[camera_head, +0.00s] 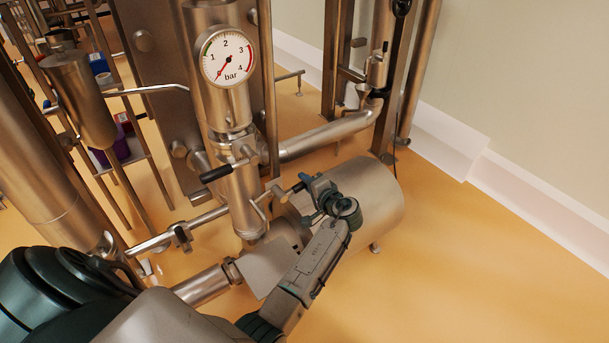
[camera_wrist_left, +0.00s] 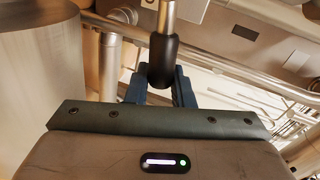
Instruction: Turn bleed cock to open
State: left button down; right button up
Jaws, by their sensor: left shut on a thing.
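A lever with a black grip (camera_wrist_left: 163,60) on a metal rod stands between the blue fingers of my left gripper (camera_wrist_left: 160,88) in the left wrist view. The gripper is shut on this grip. In the head view my left gripper (camera_head: 302,188) is at the lever's dark end, beside a small brass-coloured fitting (camera_head: 276,191) on the horizontal pipe. I take this lever to be the bleed cock handle; no label shows. The fingers and wrist hide part of it. My right gripper is not in view.
A pressure gauge (camera_head: 228,57) above has its needle at the low end. Another black-gripped handle (camera_head: 216,173) sticks out of the vertical pipe, left of the gripper. A horizontal metal cylinder (camera_head: 370,204) lies just behind the wrist. The floor (camera_head: 480,260) at right is clear.

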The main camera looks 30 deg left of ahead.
pick_arm(q)
jog(key=shift+f+m+g+p, duration=0.4)
jog(key=shift+f+m, duration=0.45)
jog(key=shift+m, duration=0.25)
jog(key=shift+s+f, duration=0.1)
jog(key=shift+f, duration=0.2)
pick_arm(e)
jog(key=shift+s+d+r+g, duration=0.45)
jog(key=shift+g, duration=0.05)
pick_arm(q)
jog(key=shift+s+f, duration=0.1)
jog(key=shift+f, duration=0.2)
jog(key=c, duration=1.3)
grip_release()
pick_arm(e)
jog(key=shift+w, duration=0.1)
pick_arm(q)
jog(key=shift+r, duration=0.1)
